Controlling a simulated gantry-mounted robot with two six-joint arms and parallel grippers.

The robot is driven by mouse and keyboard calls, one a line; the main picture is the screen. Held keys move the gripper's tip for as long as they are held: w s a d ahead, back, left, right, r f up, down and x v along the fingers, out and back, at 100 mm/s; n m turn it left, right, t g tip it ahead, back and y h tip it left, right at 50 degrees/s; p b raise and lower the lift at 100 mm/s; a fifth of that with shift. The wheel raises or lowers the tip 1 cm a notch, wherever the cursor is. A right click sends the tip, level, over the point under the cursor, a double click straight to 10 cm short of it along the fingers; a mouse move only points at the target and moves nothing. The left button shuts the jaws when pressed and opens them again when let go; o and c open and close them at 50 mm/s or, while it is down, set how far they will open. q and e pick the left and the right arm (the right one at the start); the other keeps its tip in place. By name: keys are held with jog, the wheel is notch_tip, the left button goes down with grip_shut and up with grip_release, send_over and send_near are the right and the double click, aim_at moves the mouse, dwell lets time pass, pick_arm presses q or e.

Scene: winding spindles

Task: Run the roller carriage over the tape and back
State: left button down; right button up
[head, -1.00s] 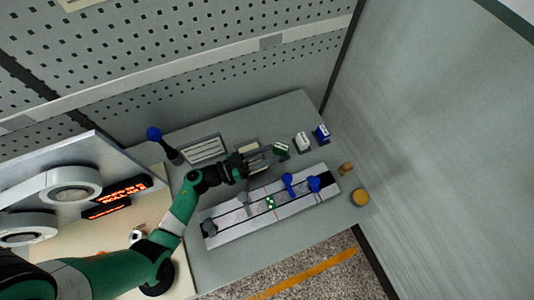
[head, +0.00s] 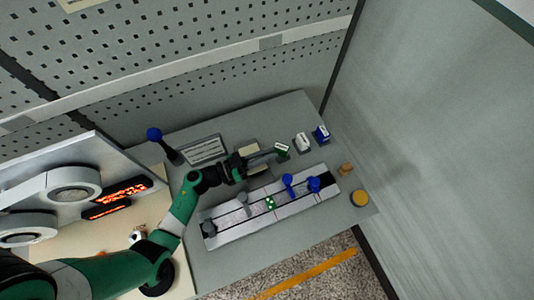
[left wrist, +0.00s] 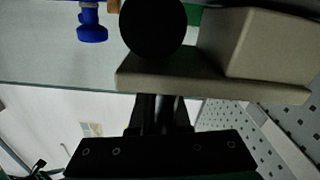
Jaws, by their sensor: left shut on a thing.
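My left gripper (head: 254,160) is above the table behind the pale track. In the left wrist view its dark fingers (left wrist: 160,112) meet a beige plate with a block (left wrist: 215,80), and a black round part (left wrist: 153,25) stands by the plate. The gripper is shut on this beige piece; the plate hides the fingertips. I cannot tell for sure whether it is the roller carriage. The long pale track (head: 250,222) carries a dark strip, grey knobs (head: 243,198), a green-and-white piece (head: 270,203) and blue knobs (head: 288,181). My right gripper is not in view.
Green (head: 282,149), white (head: 302,141) and blue (head: 321,133) labelled blocks stand behind the track. A blue ball-topped lever (head: 153,134) is at left. A yellow disc (head: 360,198) and a small tan cylinder (head: 346,168) lie at right. Table's front right is clear.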

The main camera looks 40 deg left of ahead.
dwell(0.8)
pick_arm(q)
jog(key=shift+s+d+r+p, duration=0.1)
jog(key=shift+s+d+p, duration=0.1)
jog(key=shift+d+p, duration=0.2)
jog(key=shift+s+d+p, duration=0.25)
jog(key=shift+d+p, duration=0.1)
jog(key=shift+d, duration=0.3)
jog(key=shift+s+d+p, duration=0.25)
jog(key=shift+d+p, duration=0.1)
jog(key=shift+d, duration=0.25)
jog(key=shift+s+d, duration=0.1)
jog(key=shift+d, duration=0.1)
jog(key=c, duration=0.9)
grip_release()
jog(key=shift+a, duration=0.1)
